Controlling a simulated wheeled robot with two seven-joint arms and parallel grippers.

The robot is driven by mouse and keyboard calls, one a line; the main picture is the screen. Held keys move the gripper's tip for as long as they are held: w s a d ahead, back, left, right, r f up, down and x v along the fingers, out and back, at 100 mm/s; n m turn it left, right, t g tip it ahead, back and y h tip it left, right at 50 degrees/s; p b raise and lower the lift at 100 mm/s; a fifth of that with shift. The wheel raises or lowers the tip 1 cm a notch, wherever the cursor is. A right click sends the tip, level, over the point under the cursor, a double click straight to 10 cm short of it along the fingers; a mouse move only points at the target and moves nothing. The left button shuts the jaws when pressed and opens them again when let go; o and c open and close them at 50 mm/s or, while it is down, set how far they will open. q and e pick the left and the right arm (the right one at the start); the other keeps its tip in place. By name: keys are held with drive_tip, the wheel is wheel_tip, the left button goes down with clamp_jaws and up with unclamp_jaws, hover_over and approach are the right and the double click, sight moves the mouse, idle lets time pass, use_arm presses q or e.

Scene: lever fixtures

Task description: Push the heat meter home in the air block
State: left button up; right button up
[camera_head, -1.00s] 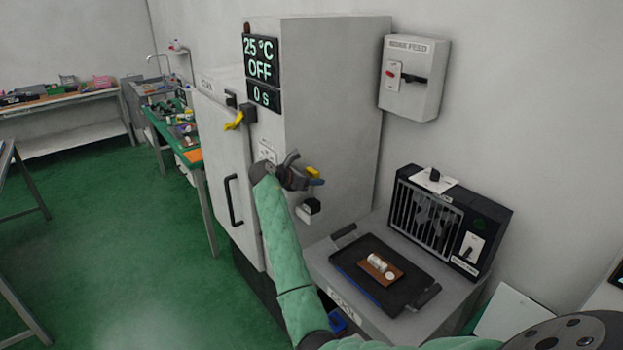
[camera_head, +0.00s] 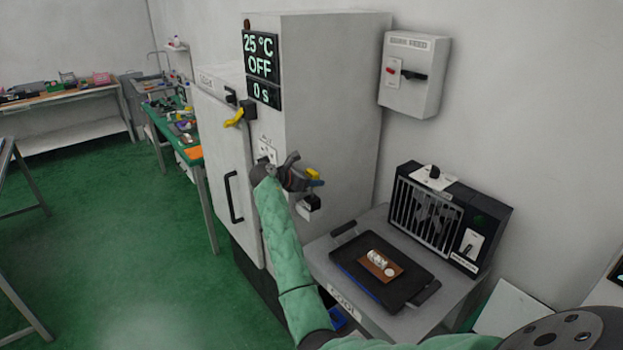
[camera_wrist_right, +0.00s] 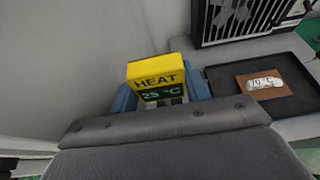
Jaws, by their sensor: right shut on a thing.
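The heat meter (camera_wrist_right: 157,72) is a yellow block marked HEAT with a green 25 °C readout. My right gripper (camera_wrist_right: 162,92) is shut on it, with a blue finger on each side. In the head view the meter is a small yellow patch (camera_head: 313,174) at the tip of my right gripper (camera_head: 301,180), in front of the grey cabinet's side. A small black block with a pale face (camera_head: 309,207) is on the cabinet's side just below the gripper. I cannot tell whether this is the air block. My left gripper is not in view.
The tall grey cabinet (camera_head: 335,100) shows 25 °C, OFF and 0 s. A black tray (camera_head: 345,262) with a brown board and white cylinder lies on the bench to the right. A black grilled unit (camera_head: 425,215) stands behind it. A switch box (camera_head: 413,75) hangs on the wall.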

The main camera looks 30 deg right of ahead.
sight(312, 200)
drive_tip(key=shift+f, duration=1.7)
drive_tip(key=o, duration=1.1)
drive_tip(key=shift+c, duration=0.2)
drive_tip(key=shift+a, duration=0.35)
drive_tip(key=b+v, duration=0.3)
drive_tip(key=v, duration=0.4)
drive_tip(key=shift+r, duration=0.15)
